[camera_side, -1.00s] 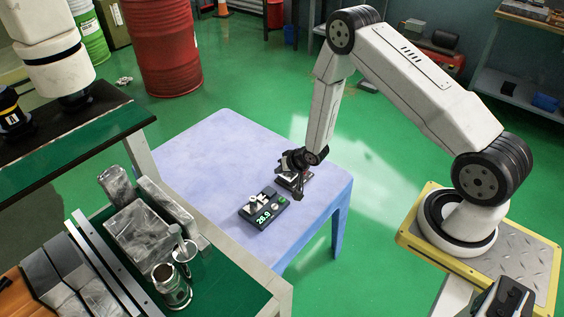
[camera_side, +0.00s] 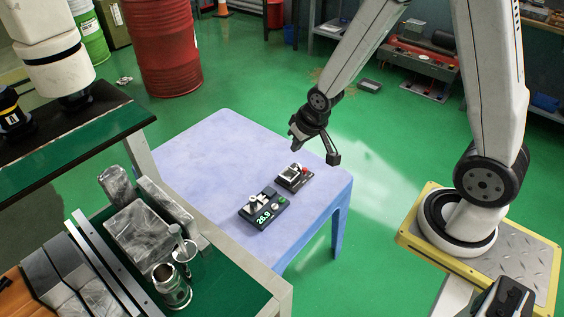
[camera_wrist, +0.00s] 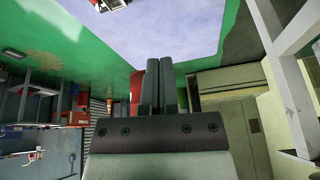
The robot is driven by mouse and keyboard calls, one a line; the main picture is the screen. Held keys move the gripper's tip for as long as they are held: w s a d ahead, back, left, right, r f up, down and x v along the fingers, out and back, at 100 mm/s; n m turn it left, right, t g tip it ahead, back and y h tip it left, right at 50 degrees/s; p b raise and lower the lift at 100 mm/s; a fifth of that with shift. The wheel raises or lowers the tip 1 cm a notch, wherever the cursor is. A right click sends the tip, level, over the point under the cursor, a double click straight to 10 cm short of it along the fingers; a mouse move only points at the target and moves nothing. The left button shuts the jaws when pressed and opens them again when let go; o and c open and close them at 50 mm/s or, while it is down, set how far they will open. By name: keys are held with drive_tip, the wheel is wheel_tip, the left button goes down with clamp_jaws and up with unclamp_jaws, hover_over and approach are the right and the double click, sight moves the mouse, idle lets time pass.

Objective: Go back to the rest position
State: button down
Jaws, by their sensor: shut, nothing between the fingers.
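My gripper (camera_side: 297,134) is in the air above the far right part of the blue table (camera_side: 226,140) in the side view. It is empty, and its two fingers (camera_wrist: 160,85) stand close together in the wrist view. A small dark device with a red button (camera_side: 294,177) sits on the table below my gripper, clear of it. Next to it on the table lies a dark device with a lit display (camera_side: 264,208) and a green button.
A cart with a green top (camera_side: 228,262) stands at the front left, bearing metal blocks (camera_side: 138,236) and a metal cup (camera_side: 171,287). A red barrel (camera_side: 160,50) stands behind the table. Shelves (camera_side: 521,92) line the back right. The air around my gripper is clear.

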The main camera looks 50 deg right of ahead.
drive_tip(key=s+a+r+n+g, duration=0.1)
drive_tip(key=s+a+r+n, duration=0.1)
drive_tip(key=s+r, duration=0.3)
drive_tip(key=s+a, duration=0.1)
drive_tip(key=s, duration=0.3)
drive_tip(key=shift+g, duration=0.4)
idle(3.1)
